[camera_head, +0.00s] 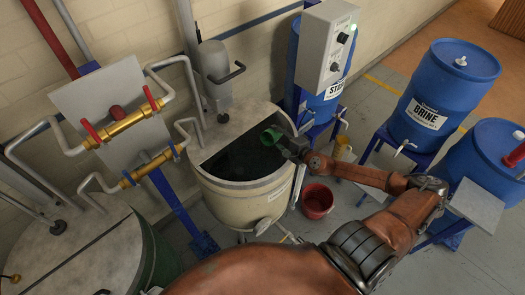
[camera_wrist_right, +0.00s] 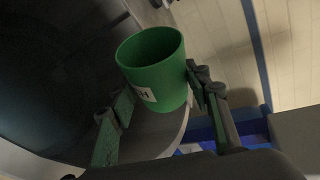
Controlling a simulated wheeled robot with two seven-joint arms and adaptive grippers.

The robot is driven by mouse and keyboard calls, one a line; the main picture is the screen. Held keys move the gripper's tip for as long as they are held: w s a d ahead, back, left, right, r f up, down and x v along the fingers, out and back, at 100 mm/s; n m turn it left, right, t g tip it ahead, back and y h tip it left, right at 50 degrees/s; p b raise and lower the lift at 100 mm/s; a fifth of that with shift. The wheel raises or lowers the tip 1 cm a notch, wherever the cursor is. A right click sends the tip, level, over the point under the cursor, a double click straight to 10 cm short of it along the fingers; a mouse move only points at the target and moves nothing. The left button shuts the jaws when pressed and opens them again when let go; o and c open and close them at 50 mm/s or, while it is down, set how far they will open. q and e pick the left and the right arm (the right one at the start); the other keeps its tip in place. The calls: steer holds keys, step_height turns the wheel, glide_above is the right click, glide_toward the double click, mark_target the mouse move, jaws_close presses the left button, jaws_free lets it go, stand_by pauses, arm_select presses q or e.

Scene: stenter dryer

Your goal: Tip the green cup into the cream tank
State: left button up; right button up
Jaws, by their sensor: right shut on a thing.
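The green cup (camera_head: 270,136) is over the open half of the cream tank (camera_head: 245,200), near the tank's right rim. In the head view the cup looks tilted, its mouth turned toward the left. My right gripper (camera_head: 287,144) is shut on the cup and reaches in from the right. In the right wrist view the green cup (camera_wrist_right: 155,70) sits between the two fingers of the gripper (camera_wrist_right: 160,105), and its small white label shows. The tank's inside is dark, and I cannot tell what is in it. My left gripper is not in view.
A grey control box (camera_head: 325,45) stands before a blue drum behind the tank. A red bucket (camera_head: 317,201) and a yellow jug (camera_head: 343,150) are right of the tank. The brine drum (camera_head: 440,90) stands farther right. Pipes with brass valves (camera_head: 130,122) are at left.

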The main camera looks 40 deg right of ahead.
mark_target(272, 135)
steer(key=shift+s+a+r+n+p, duration=0.1)
steer(key=shift+a+r+n+p, duration=0.25)
steer(key=shift+p, duration=0.45)
steer(key=shift+a+n+h, duration=0.25)
steer(key=shift+a+h, duration=0.05)
steer(key=shift+a, duration=0.1)
steer(key=shift+s+t+p, duration=0.15)
steer(key=shift+t+p, duration=0.15)
steer(key=shift+w+a+r+n+p, duration=0.1)
steer(key=shift+w+a+n+p, duration=0.1)
steer(key=shift+n+p, duration=0.1)
steer(key=shift+s+d+r, duration=0.1)
steer(key=shift+s+r, duration=0.05)
steer(key=shift+s, duration=0.1)
steer(key=shift+w+h+p, duration=0.25)
steer(key=shift+h+p, duration=0.05)
steer(key=shift+p, duration=0.05)
steer(key=shift+s+r+n, duration=0.15)
steer(key=shift+s+n, duration=0.15)
steer(key=shift+w+a+t+p, duration=0.2)
steer(key=shift+w+t+p, duration=0.1)
steer(key=shift+p, duration=0.1)
steer(key=shift+s+a+r+n, duration=0.1)
steer(key=shift+s+n, duration=0.2)
steer(key=shift+w+p, duration=0.2)
steer(key=shift+p, duration=0.1)
